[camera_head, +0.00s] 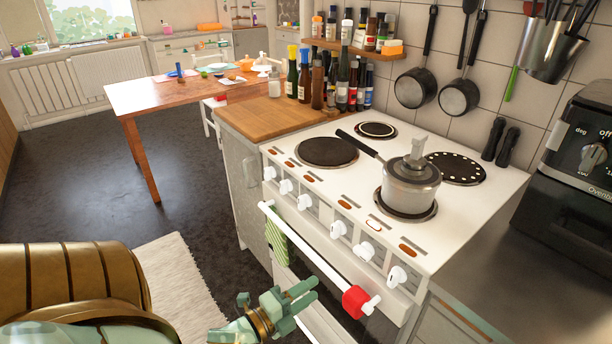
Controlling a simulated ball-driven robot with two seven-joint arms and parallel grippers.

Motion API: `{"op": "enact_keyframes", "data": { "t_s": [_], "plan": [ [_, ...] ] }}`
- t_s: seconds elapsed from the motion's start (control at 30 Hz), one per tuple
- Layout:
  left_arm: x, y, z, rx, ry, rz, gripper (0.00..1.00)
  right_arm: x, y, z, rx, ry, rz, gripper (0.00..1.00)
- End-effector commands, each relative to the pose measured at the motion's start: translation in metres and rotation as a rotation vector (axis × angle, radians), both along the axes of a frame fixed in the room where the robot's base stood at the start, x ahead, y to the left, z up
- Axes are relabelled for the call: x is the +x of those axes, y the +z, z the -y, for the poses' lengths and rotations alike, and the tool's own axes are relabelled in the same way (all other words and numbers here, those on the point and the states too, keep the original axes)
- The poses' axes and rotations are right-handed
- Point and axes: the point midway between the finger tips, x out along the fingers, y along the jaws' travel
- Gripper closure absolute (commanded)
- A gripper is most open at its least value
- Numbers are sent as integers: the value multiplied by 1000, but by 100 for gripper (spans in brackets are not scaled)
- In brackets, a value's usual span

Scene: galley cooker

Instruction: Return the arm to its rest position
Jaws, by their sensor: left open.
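My left gripper (305,297) is at the bottom middle of the head view, in front of the white cooker (300,179). It is open, with nothing seen between its green fingers. It is close to the oven's handle rail (306,250); I cannot tell whether they touch. A red piece (356,301) sits near the right end of the rail. A steel pot (410,186) with a lid stands on the front right burner, its dark handle pointing back left. My right gripper is not in view.
A green striped towel (276,240) hangs from the rail. A wooden counter (262,116) with several bottles adjoins the cooker at the left. A black oven (580,170) stands at the right. A wooden table (150,95) is further back. Dark floor (80,180) lies clear at the left.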

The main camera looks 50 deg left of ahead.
Motion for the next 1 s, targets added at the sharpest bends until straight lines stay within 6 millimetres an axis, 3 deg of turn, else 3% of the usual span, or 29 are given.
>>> {"op": "enact_keyframes", "data": {
  "t_s": [0.5,0.63,0.67,0.73,0.83,0.9,0.97,1.0],
  "plan": [
    [0,0,0,-1,0,0,59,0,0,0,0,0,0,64],
    [0,-4,-4,-73,23,-26,59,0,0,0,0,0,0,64],
    [-2,-14,-10,-126,51,-58,59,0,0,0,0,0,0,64],
    [-13,-53,-19,-262,124,-162,59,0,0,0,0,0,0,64],
    [-44,-130,-19,-481,253,-357,59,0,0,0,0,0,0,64],
    [-76,-186,-11,-626,357,-504,59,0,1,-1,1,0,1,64],
    [-109,-230,-1,-731,451,-628,59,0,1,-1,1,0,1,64],
    [-134,-256,7,-792,515,-710,59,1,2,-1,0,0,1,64]
  ]
}}
